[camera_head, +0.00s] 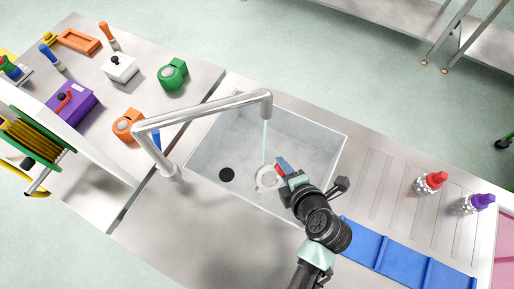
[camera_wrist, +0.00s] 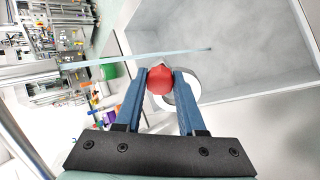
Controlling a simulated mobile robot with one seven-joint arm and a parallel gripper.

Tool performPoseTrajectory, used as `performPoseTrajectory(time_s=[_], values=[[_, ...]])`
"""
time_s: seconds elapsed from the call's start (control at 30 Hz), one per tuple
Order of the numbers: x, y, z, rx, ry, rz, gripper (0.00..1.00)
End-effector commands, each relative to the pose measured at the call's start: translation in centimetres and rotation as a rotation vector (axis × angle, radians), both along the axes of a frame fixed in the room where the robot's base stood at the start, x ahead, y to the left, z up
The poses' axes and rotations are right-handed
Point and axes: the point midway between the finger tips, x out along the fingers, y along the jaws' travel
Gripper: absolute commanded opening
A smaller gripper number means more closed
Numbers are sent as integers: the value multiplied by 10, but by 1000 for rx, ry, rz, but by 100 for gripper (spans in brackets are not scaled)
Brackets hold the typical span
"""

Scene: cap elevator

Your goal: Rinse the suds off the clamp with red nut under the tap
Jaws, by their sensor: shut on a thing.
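My gripper (camera_head: 283,168) is over the sink basin (camera_head: 335,155). In the wrist view its blue fingers (camera_wrist: 159,86) are shut on the red nut (camera_wrist: 160,80) of the clamp. The clamp's pale ring (camera_head: 267,180) hangs beyond the fingertips, and it also shows in the wrist view (camera_wrist: 190,84). The tap (camera_head: 215,107) arches over the basin. A thin water stream (camera_head: 265,135) falls from it and passes close to the ring; I cannot tell if it touches. No suds can be made out on the clamp's visible part.
A dark drain (camera_head: 226,174) is in the basin floor. Red-topped (camera_head: 430,183) and purple-topped (camera_head: 478,203) objects stand on the ribbed board at right. A blue mat (camera_head: 400,262) lies in front. Orange (camera_head: 128,125) and green (camera_head: 173,74) clamp-like objects are on the left table.

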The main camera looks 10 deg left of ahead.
Motion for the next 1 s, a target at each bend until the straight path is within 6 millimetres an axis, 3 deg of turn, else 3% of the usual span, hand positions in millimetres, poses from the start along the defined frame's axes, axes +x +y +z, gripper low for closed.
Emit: performPoseTrajectory(time_s=[0.47, 1.0], values=[[-1, -1, 2, 0, -2, -1, 0], [-37, -19, 36, -1, -3, -1, 0]])
